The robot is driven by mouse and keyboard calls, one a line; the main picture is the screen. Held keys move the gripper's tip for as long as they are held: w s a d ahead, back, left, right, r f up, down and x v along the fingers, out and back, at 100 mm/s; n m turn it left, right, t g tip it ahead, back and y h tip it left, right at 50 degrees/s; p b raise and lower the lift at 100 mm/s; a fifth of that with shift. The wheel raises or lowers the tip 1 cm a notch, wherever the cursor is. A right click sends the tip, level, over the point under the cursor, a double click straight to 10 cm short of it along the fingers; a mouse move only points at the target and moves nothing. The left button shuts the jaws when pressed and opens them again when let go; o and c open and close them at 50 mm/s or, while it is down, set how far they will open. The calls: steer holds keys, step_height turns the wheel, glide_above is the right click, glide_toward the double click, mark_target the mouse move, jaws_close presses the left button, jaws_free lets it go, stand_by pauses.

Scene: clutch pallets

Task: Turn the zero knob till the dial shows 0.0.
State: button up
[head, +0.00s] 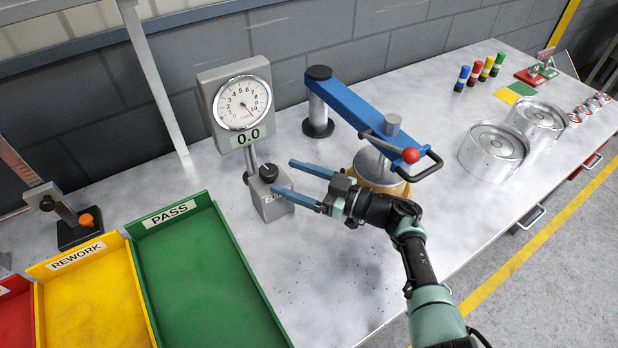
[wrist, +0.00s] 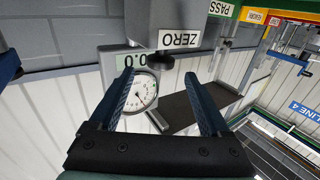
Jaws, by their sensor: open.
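The dial gauge (head: 241,102) stands on a post at the back of the bench. Its small display (head: 248,137) reads 0.0, and its thin needle points down to the right. The dial also shows upside down in the wrist view (wrist: 144,94). The black zero knob (head: 268,171) sits on top of a grey box (head: 273,204) at the post's foot. In the wrist view, the knob (wrist: 160,62) appears between the fingertips, beside the ZERO label (wrist: 181,40). My gripper (head: 282,176) is open and empty, with its fingertips just right of the knob, apparently not touching it.
A blue clamp arm (head: 360,112) with a red-ball lever stands behind and right of my gripper. The green PASS tray (head: 205,262) and yellow REWORK tray (head: 84,300) lie at front left. Metal discs (head: 494,151) stand at right. The front middle of the bench is clear.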

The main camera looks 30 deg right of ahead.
steer(key=v, duration=0.4)
stand_by(0.4)
